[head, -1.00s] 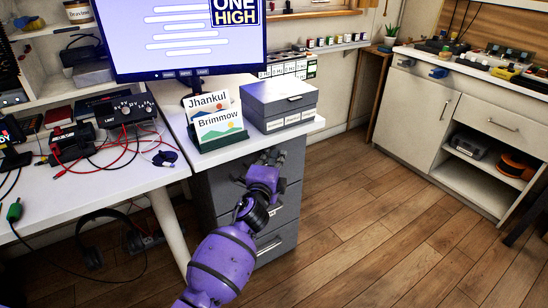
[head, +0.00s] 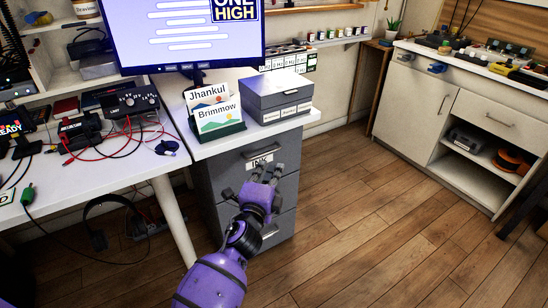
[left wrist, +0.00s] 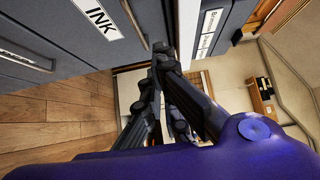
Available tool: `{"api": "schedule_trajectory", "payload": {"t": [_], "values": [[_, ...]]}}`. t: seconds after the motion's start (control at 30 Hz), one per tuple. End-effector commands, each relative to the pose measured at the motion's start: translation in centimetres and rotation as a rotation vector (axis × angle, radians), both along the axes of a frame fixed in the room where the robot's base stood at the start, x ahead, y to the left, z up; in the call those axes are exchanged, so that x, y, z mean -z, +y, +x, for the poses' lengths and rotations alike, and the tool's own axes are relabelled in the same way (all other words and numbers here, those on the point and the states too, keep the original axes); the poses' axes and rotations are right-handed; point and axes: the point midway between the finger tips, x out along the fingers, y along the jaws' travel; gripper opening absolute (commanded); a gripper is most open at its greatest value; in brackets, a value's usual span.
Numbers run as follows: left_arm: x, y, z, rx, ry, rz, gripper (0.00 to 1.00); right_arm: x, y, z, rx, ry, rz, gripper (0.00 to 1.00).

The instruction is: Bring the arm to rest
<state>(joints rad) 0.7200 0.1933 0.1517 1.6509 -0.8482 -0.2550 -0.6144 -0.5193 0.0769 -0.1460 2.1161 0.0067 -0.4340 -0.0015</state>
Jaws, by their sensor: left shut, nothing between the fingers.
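My left arm is purple and comes in from the bottom of the head view. Its dark left gripper (head: 268,172) is in front of the grey drawer cabinet (head: 231,184), near the drawer labelled INK. The gripper is shut and empty. In the left wrist view the dark fingers (left wrist: 160,62) meet close together. The INK label (left wrist: 97,17) and a drawer handle (left wrist: 25,60) show at the upper left there. Whether the fingers touch the cabinet cannot be told. My right gripper is not in view.
A white desk (head: 100,177) holds a card stand (head: 216,115), a grey box (head: 277,98), a monitor (head: 180,35) and red-cabled devices (head: 80,132). A white cabinet (head: 417,100) stands at the right. The wooden floor (head: 370,215) between is clear.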

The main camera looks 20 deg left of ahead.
Motion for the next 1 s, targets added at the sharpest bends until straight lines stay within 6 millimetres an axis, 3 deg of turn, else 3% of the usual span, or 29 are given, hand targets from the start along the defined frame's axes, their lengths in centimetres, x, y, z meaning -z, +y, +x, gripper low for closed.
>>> {"api": "schedule_trajectory", "payload": {"t": [0.13,0.4,0.57,0.77,0.87,1.0], "values": [[0.0,-0.3,-1.6,0.001,0.0,-0.001,0.0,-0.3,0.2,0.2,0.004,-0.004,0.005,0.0],[0.1,-0.4,-2.0,-0.001,-0.003,-0.027,0.0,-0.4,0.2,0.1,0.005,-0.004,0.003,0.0],[-0.7,-1.6,-2.4,0.013,-0.028,-0.311,0.0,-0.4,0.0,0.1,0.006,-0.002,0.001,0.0],[6.4,-3.3,-10.0,-0.006,0.098,-0.724,0.0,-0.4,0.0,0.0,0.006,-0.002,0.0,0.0],[10.2,-4.0,-14.8,-0.044,0.179,-0.887,0.0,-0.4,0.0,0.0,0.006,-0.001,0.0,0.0],[15.7,-4.9,-23.6,-0.139,0.311,-1.112,0.0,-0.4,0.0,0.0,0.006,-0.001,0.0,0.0]]}}
